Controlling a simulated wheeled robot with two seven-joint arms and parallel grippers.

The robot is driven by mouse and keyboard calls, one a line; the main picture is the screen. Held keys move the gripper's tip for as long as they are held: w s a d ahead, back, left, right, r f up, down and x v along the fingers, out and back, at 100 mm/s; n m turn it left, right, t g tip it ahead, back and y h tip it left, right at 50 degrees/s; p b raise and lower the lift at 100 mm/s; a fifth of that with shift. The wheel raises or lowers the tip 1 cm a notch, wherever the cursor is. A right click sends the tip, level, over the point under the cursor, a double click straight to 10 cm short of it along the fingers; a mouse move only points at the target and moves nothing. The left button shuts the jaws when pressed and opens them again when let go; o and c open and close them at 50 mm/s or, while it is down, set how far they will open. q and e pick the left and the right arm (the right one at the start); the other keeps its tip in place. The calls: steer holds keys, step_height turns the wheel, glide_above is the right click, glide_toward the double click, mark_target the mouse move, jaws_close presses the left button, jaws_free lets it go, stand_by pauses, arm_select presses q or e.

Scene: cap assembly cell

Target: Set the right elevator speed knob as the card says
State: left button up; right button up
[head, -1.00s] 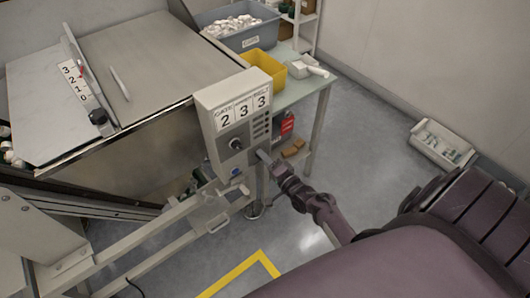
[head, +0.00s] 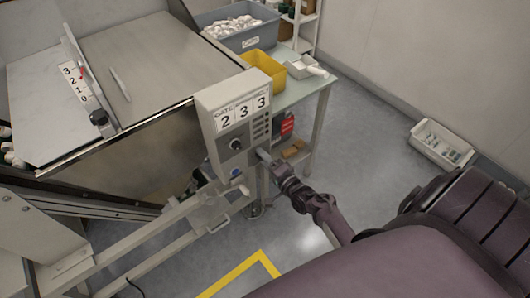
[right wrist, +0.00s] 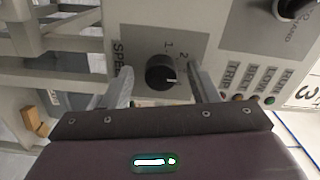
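The black speed knob (right wrist: 160,73) shows in the right wrist view on a grey plate lettered "SPE…", with marks 1 and 2 visible. Its white pointer line points right, past the 2; any further mark is hidden behind a finger. My right gripper (right wrist: 158,88) is open, one finger on each side of the knob, with gaps showing. In the head view my right gripper (head: 263,155) is at the control box (head: 205,120) and covers this knob. The card (head: 242,113) on the box reads 2, 3, 3 under GATE, an unclear middle word and BELT. My left gripper is not in view.
Another black knob (head: 236,144) is on the same box, left of my gripper; it also shows in the right wrist view (right wrist: 297,7). A row of small lights (right wrist: 255,98) lies beside the speed knob. A yellow bin (head: 265,68) stands on the table behind.

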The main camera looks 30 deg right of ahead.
steer(key=s, duration=0.7)
steer(key=shift+s+d, duration=0.3)
steer(key=shift+s, duration=0.1)
steer(key=s+a+f+n+g, duration=0.4)
steer(key=s+a+f, duration=0.15)
steer(key=f, duration=0.55)
steer(key=s+a+f+n+g, duration=0.45)
steer(key=s+f, duration=0.25)
steer(key=f, duration=0.5)
steer(key=s+f+n+g, duration=0.4)
steer(key=s+f, duration=0.1)
steer(key=s, duration=0.6)
steer(key=s+f+n+g+h, duration=0.1)
steer(key=s+f+n+g, duration=0.3)
steer(key=s, duration=0.7)
step_height(320, 180, down, 2)
steer(key=shift+s+n, duration=0.4)
steer(key=shift+n, duration=0.05)
steer(key=shift+a+g, duration=0.15)
steer(key=shift+g, duration=0.1)
